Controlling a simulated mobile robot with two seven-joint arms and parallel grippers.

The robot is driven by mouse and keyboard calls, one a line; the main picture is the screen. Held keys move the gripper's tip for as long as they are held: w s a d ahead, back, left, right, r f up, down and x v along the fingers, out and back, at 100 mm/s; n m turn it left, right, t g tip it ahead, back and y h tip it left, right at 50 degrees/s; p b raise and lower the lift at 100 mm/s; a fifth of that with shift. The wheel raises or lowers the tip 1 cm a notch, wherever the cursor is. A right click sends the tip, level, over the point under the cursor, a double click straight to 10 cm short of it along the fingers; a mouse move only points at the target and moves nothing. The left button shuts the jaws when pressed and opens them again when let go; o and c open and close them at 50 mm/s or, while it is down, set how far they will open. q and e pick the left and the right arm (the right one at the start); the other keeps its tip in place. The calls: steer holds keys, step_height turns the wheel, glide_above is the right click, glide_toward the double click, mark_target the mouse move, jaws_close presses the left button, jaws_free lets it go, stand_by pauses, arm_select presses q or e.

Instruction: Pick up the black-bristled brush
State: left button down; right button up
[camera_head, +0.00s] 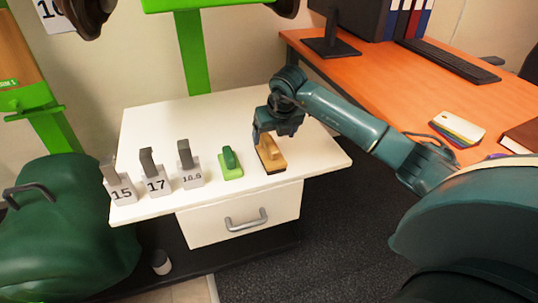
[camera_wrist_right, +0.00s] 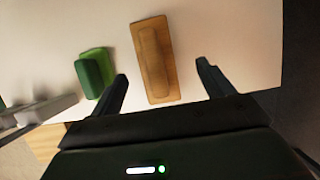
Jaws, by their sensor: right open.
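The brush (camera_head: 270,155) has a tan wooden body with a raised handle and a dark strip along its lower edge. It lies on the white table (camera_head: 240,110), right of a green brush-like block (camera_head: 230,164). My right gripper (camera_head: 268,138) is just over the brush's far left end. In the right wrist view the brush (camera_wrist_right: 154,60) lies between and beyond the two open fingers (camera_wrist_right: 163,80), which do not touch it there. The green block (camera_wrist_right: 93,72) is left of the left finger in that view. My left gripper is not in view.
A drawer (camera_head: 245,205) is below the tabletop. An orange desk (camera_head: 390,80) is at the right. The tabletop behind the brushes is clear.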

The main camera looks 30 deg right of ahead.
mark_target(270, 141)
steer(key=b+x, duration=0.1)
steer(key=x, duration=0.1)
steer(key=a+x, duration=0.1)
steer(key=x, duration=0.2)
steer(key=shift+s+f+b, duration=0.1)
steer(key=shift+f+b, duration=0.05)
steer(key=shift+b, duration=0.2)
steer(key=shift+d+f, duration=0.1)
steer(key=shift+f, duration=0.1)
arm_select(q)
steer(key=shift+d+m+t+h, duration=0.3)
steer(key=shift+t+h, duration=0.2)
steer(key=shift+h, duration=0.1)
arm_select(e)
steer(key=shift+c, duration=0.2)
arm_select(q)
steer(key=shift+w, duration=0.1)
arm_select(e)
steer(key=c, duration=1.1)
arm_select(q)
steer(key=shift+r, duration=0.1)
arm_select(e)
steer(key=shift+r, duration=0.1)
